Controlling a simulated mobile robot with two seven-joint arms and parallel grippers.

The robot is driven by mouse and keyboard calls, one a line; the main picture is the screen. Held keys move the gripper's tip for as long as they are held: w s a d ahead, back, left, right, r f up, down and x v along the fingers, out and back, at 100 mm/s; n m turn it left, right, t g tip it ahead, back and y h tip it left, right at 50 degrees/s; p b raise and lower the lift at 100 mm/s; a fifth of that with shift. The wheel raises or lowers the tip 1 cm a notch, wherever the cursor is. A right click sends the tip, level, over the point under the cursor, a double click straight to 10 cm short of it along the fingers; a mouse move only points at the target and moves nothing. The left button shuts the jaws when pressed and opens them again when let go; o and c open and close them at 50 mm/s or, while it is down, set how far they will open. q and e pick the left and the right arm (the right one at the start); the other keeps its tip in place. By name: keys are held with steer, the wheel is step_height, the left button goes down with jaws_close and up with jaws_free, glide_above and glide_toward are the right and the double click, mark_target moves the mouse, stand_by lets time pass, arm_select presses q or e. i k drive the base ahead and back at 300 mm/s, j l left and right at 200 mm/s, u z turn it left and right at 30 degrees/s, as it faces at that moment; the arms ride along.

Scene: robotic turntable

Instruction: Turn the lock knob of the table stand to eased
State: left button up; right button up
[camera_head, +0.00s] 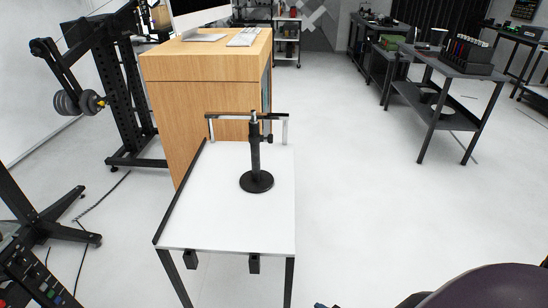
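A black table stand (256,160) stands upright on a white table (220,222) in front of me. It has a round base (256,182) and a thin vertical post. A small dark knob (268,138) sticks out to the right near the top of the post, below a dark crossbar. The knob is too small to tell how it is set. Neither of my grippers shows in the head view, and nothing touches the stand.
A wooden desk (205,72) with a monitor and keyboard stands behind the table. A black rack with weights (78,103) is at the left. A dark rounded thing (490,290) fills the lower right corner. Open floor (370,210) lies right of the table.

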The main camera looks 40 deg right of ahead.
mark_target(269, 138)
steer(key=z, duration=0.9)
steer(key=i+l, duration=0.1)
steer(key=l, duration=0.2)
steer(key=i+l+u, duration=0.1)
steer(key=l, duration=0.15)
